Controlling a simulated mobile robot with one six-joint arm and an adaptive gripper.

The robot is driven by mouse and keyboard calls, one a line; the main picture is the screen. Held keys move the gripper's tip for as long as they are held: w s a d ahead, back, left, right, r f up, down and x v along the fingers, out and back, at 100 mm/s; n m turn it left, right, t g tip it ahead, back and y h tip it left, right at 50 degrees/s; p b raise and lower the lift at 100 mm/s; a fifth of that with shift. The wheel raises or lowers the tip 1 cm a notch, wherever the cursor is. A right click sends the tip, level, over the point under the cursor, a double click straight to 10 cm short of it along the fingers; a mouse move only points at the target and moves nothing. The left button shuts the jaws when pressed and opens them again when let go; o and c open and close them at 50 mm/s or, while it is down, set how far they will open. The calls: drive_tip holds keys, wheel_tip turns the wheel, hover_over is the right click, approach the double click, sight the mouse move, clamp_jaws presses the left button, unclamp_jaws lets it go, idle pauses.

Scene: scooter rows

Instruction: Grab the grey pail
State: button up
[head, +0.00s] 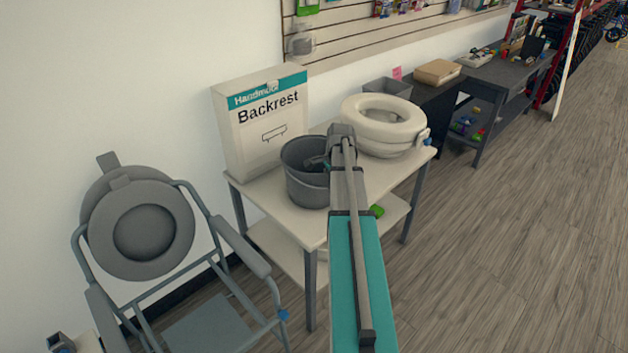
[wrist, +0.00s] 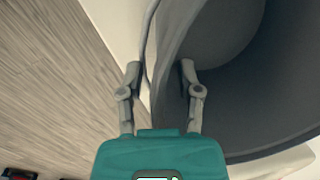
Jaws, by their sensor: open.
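The grey pail (head: 304,187) stands upright on the white table, beside the boxed backrest. In the wrist view the pail (wrist: 245,95) fills the right side, with its open mouth showing. My gripper (wrist: 160,72) is open. One finger is over the inside of the pail and the other is outside, so the near wall and rim lie between them. I cannot see either finger touching the wall. In the head view my gripper (head: 318,162) is at the pail's mouth, partly hidden by my arm.
The white table (head: 300,226) also holds a Backrest box (head: 262,122) behind the pail and a cream raised toilet seat (head: 384,122) to the right. A grey commode chair (head: 140,232) stands at left. Open wooden floor (head: 520,230) lies to the right.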

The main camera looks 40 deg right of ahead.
drive_tip(key=shift+c, duration=0.3)
clamp_jaws()
drive_tip(key=shift+r, duration=0.15)
idle(0.3)
wheel_tip(320, 180, up, 3)
drive_tip(key=p, duration=0.3)
drive_tip(key=s+a+r+p, duration=0.1)
drive_tip(key=s+r+p, duration=0.8)
drive_tip(key=s, duration=0.5)
drive_tip(key=shift+r+p, duration=0.35)
drive_tip(key=shift+p, duration=0.2)
